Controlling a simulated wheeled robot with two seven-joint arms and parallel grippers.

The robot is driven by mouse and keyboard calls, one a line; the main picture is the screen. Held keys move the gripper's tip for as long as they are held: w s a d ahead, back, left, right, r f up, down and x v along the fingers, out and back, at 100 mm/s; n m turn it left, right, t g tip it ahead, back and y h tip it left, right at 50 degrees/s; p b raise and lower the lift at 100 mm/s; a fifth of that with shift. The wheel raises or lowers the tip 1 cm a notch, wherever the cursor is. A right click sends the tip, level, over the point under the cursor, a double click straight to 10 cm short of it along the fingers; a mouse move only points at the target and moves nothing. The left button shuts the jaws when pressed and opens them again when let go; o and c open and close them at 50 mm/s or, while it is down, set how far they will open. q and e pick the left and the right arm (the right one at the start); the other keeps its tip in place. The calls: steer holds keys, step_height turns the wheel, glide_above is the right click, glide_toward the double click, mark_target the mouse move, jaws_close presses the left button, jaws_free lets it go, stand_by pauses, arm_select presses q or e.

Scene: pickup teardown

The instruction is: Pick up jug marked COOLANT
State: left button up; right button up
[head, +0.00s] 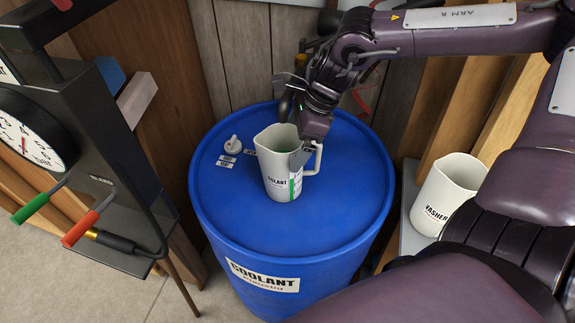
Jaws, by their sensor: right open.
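The white jug marked COOLANT (275,172) stands upright on top of the blue drum (225,205). Part of its label shows, with a green strip beside it and green inside its mouth. Its handle is on the right side. My right gripper (297,140) comes down from the upper right and is open at the jug's upper right side, close to the handle. One finger covers part of the jug's wall and label. I cannot tell whether it touches the jug. My left gripper is not in view.
A white jug marked WASHER (445,195) stands on a grey surface to the right. A black gauge stand (110,170) with green and red handles is at the left. Wooden panels rise behind the drum.

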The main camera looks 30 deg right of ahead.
steer(key=shift+w+a+f, duration=0.1)
steer(key=shift+a+f, duration=0.05)
steer(key=shift+f, duration=0.4)
steer(key=shift+w+a+f, duration=0.15)
steer(key=shift+f, duration=0.3)
steer(key=shift+c, duration=1.3)
steer(key=c, duration=1.7)
steer(key=shift+r, duration=0.1)
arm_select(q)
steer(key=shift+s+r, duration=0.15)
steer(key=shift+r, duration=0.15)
arm_select(e)
steer(key=shift+r, duration=0.1)
